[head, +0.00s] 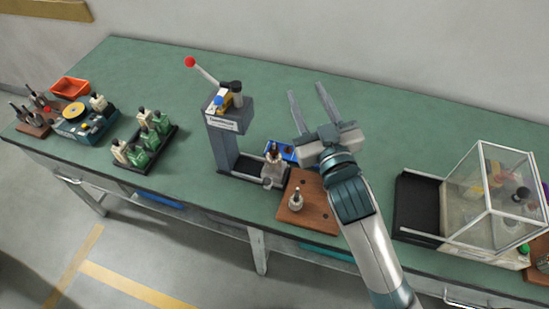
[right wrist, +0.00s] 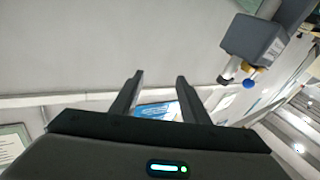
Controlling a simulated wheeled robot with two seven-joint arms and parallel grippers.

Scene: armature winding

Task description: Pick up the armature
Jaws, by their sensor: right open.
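A small metal armature (head: 295,200) with an upright shaft stands on a brown wooden board (head: 318,218) at the front middle of the bench. A similar part with a brown top (head: 272,168) stands at the foot of the grey press-like machine (head: 231,123), just behind the board. My right gripper (head: 305,90) is open and empty, above the bench and beyond the board, with its fingers pointing towards the back. In the right wrist view its two fingers (right wrist: 160,77) are apart with nothing between them. The armature is not recognisable there. My left gripper is not in view.
A blue bin (head: 281,151) lies beside the machine, whose red-knobbed lever (head: 190,62) sticks up. A clear-walled guard box (head: 490,190) stands at the right. A tray of green and cream parts (head: 146,142) and an orange bin (head: 70,87) are left. The green bench (head: 400,120) is clear behind my right arm.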

